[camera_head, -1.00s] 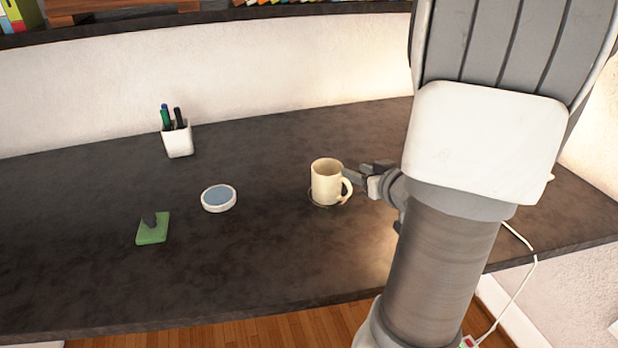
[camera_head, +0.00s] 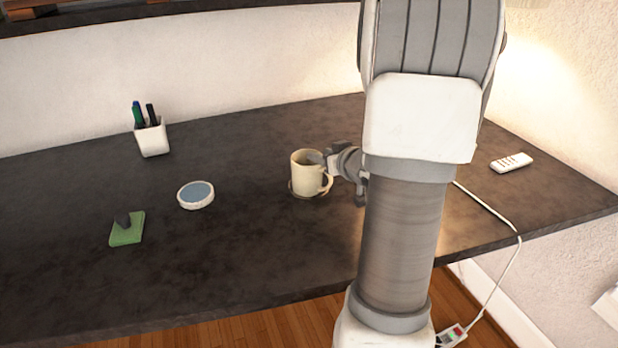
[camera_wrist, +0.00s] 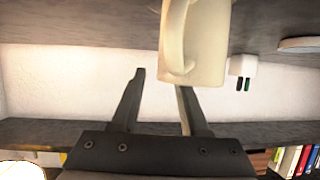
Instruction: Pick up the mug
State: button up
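In the wrist view the mug (camera_wrist: 207,45) appears upside down at the top. My gripper (camera_head: 322,162) is at the mug's right side, by the rim and above the handle. In the wrist view my gripper (camera_wrist: 159,80) is open, its fingers clearly apart. The left finger is clear of the mug. The right finger's tip is hidden by the mug's rim end, and I cannot tell whether it is inside the mug.
A white remote (camera_head: 511,162) and cable (camera_head: 485,205) are to the right. The dark desk (camera_head: 230,255) is clear in front.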

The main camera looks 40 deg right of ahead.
grip_shut()
dwell(1.3)
